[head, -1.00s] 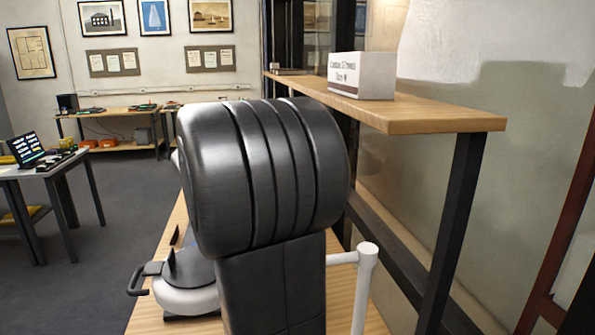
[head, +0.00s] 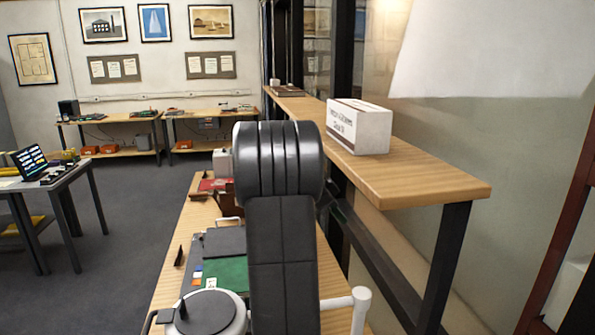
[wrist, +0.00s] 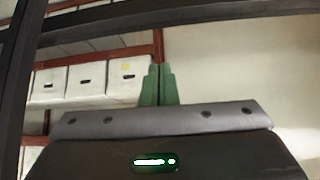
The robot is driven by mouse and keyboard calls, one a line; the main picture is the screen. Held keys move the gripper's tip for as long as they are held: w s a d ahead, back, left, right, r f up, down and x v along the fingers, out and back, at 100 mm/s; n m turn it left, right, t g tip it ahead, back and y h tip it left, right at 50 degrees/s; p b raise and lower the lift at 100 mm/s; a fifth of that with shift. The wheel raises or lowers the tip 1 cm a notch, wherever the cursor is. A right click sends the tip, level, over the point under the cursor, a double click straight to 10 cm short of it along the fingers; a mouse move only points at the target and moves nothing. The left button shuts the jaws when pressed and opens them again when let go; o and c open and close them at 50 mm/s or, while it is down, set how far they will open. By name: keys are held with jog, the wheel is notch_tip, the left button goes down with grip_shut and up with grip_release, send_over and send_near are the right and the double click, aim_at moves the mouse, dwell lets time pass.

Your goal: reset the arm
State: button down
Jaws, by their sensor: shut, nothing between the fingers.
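My gripper shows in the wrist view (wrist: 158,85), its two green fingers together and nothing held between them. It points toward a pale wall and shelving, clear of any object. In the head view my dark arm stands upright in the middle and hides part of the bench behind it; the gripper itself cannot be made out there.
A labelled white archival box (head: 358,128) sits on the raised wooden shelf (head: 440,185) at the right. The lower bench (head: 172,270) holds a green mat (head: 228,273) and a round white device (head: 207,312). White boxes (wrist: 82,82) line a rack in the wrist view.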

jog(key=shift+d+m+g+p, duration=0.4)
jog(key=shift+d+m+p, duration=0.1)
jog(key=shift+d, duration=0.7)
